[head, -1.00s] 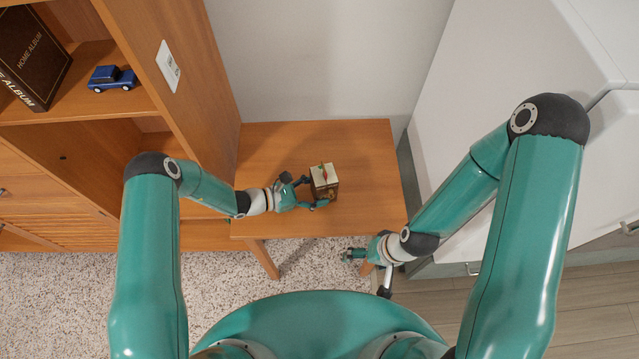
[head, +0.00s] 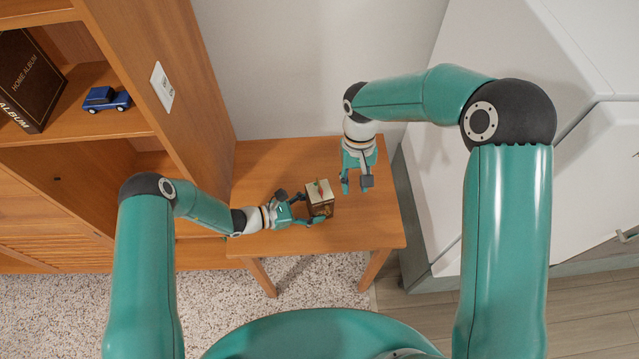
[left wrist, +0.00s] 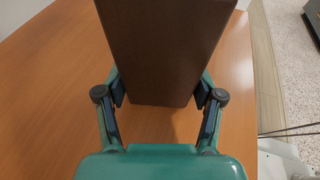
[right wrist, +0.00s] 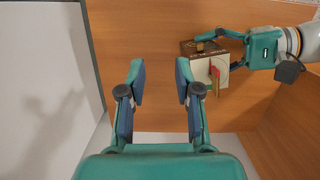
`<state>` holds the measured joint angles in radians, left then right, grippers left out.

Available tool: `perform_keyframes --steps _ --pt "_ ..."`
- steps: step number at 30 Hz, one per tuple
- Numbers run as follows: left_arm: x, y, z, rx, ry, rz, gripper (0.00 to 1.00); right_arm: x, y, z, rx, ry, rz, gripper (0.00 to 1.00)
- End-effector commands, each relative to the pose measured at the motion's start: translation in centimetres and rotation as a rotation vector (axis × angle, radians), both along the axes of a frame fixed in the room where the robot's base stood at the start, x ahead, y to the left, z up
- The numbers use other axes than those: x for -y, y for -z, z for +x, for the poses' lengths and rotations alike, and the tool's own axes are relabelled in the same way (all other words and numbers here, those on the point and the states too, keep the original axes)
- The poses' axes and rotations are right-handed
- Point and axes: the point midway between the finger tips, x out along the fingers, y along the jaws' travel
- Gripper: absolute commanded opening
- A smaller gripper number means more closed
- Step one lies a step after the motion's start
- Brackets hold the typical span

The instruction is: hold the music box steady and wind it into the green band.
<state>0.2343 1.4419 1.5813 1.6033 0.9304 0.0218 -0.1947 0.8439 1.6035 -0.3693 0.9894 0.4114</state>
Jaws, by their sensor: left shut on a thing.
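The music box (head: 321,190) is a small brown box with a cream top, standing on the wooden table (head: 285,160). Its top carries red and green marks, which also show on the music box (right wrist: 207,68) in the right wrist view. My left gripper (head: 309,208) is shut on the box from the left. In the left wrist view its fingers press both sides of the brown box (left wrist: 165,50). My right gripper (head: 356,184) is open and empty, to the right of the box and apart from it. It also shows open in the right wrist view (right wrist: 160,80).
A wooden shelf unit (head: 120,125) with a blue toy car (head: 106,99) and a dark album (head: 28,80) stands at the left. A white cabinet (head: 450,190) stands at the right. The wall (head: 290,60) is behind the table. The table's right part is clear.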

Motion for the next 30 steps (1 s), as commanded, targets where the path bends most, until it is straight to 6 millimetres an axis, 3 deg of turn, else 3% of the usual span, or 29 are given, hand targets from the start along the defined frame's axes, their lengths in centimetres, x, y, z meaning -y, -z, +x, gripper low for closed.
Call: perform_keyframes --steps 1,3,6,10,16,30 --pt "-0.1 0.1 0.0 -0.001 -0.002 0.002 0.17 -1.9 -2.4 1.9 0.068 -0.040 -0.003 0.33" --pt "-0.1 0.1 0.0 -0.001 -0.002 0.002 0.17 -4.2 -4.6 3.4 0.138 -0.078 0.009 0.33" --pt "-0.1 0.1 0.0 -0.002 -0.003 0.002 0.17 -6.5 -6.0 3.3 0.172 -0.123 0.018 0.33" --pt "-0.1 0.1 0.0 -0.001 -0.001 0.001 0.17 -7.9 -6.4 3.0 0.185 -0.153 0.020 0.33" --pt "0.0 0.1 0.0 -0.001 -0.001 0.001 0.17 -8.0 -4.4 2.9 0.182 -0.157 0.020 0.33" --pt "0.0 0.1 0.0 -0.001 -0.001 0.001 0.17 -8.1 3.8 2.9 0.182 -0.156 0.021 0.33"
